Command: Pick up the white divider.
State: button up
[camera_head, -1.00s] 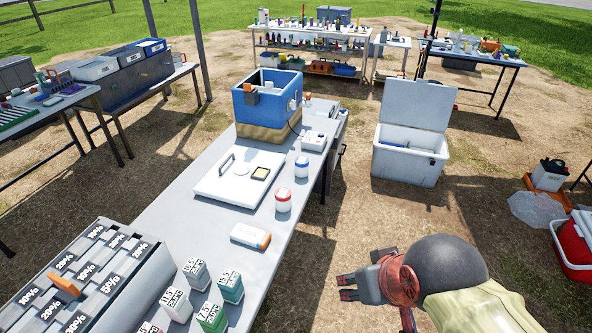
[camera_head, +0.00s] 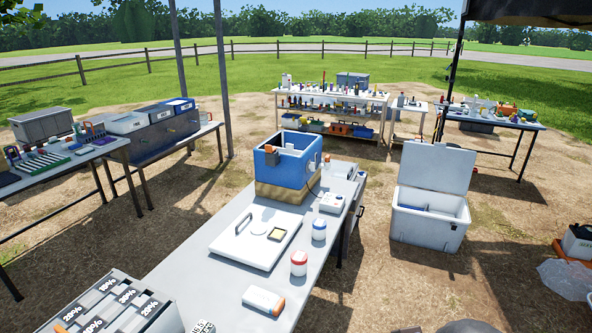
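I cannot single out the white divider for certain. An open white cooler (camera_head: 425,228) stands on the ground right of the table, with its lid raised at the back. Pale and blue pieces show inside it, too small to tell apart. A flat white board (camera_head: 240,245) with a handle lies on the near table. My gripper's fingers are out of view; only the dark top of my arm shows at the bottom edge, right of the middle.
A labelled slotted box (camera_head: 118,312) is at lower left. Bare ground lies between the table and the cooler. A clear bag (camera_head: 566,278) lies at right.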

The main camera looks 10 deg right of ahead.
aim_at(289, 149)
jog(key=i+l+u, duration=0.15)
jog(key=i+l, duration=0.25)
jog(key=i, duration=0.2)
jog(key=i+l+u, duration=0.15)
jog(key=i+l, duration=0.25)
jog(key=i, duration=0.15)
jog(key=i+l+u, duration=0.15)
jog(key=i+l, duration=0.4)
jog(key=i+l+u, duration=0.15)
jog(key=i+l, duration=0.35)
jog(key=i+l+u, duration=0.1)
jog(key=i+l, duration=0.35)
jog(key=l, duration=0.25)
jog(key=i+l+u, duration=0.15)
jog(key=i+l, duration=0.3)
jog(key=l, duration=0.2)
